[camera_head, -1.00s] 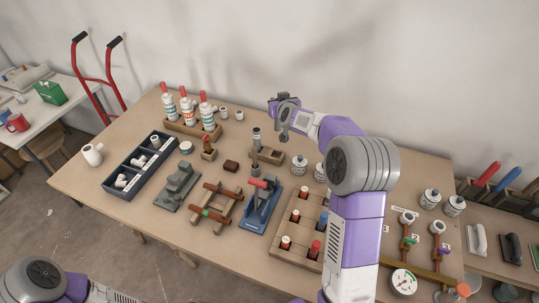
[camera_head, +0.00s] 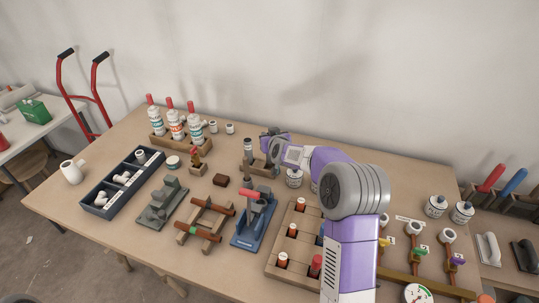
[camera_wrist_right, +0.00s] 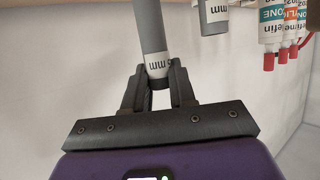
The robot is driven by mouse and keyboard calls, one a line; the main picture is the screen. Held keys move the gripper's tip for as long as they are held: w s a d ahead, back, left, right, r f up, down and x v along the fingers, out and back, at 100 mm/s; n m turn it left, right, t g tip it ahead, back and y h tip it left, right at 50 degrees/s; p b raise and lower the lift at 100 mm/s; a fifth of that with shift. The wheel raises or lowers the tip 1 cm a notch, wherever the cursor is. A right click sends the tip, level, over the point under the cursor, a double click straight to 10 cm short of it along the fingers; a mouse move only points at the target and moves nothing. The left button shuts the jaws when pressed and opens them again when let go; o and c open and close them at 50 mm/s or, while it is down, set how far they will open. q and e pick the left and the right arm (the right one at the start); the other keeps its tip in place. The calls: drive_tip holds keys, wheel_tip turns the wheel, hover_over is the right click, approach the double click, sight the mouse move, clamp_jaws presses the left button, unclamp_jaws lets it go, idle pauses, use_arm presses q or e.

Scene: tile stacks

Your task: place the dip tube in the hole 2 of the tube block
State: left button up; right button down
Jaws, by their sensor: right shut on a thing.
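The dip tube (camera_wrist_right: 149,25) is a grey tube with a white label near its end. My right gripper (camera_wrist_right: 158,74) is shut on it at the labelled end in the right wrist view. In the head view my right gripper (camera_head: 270,134) is over the wooden tube block (camera_head: 259,170), by its right part. Another grey tube with a white label (camera_head: 248,150) stands upright in the block; a similar tube (camera_wrist_right: 213,12) shows beside the held one in the wrist view. The holes and the held tube's far end are hidden, so I cannot tell whether it is in a hole. My left gripper is out of view.
White cans (camera_head: 294,178) stand right of the block. A blue stand (camera_head: 252,232) and a wooden frame with red-brown bars (camera_head: 207,223) lie in front. Bottles with red tips (camera_head: 175,125) stand in a rack at the back left. A compartment tray (camera_head: 293,245) is to the right.

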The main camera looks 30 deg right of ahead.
drive_tip(key=b, duration=0.2)
hover_over(269, 163)
drive_tip(key=shift+w+d+f, duration=0.15)
drive_tip(key=shift+f, duration=0.95)
drive_tip(key=shift+w+d+f, duration=0.1)
drive_tip(key=shift+w+f, duration=0.05)
drive_tip(key=shift+f, duration=0.95)
drive_tip(key=shift+p, duration=0.3)
drive_tip(key=shift+f, duration=0.15)
drive_tip(key=c, duration=0.9)
unclamp_jaws()
drive_tip(key=shift+o, duration=0.2)
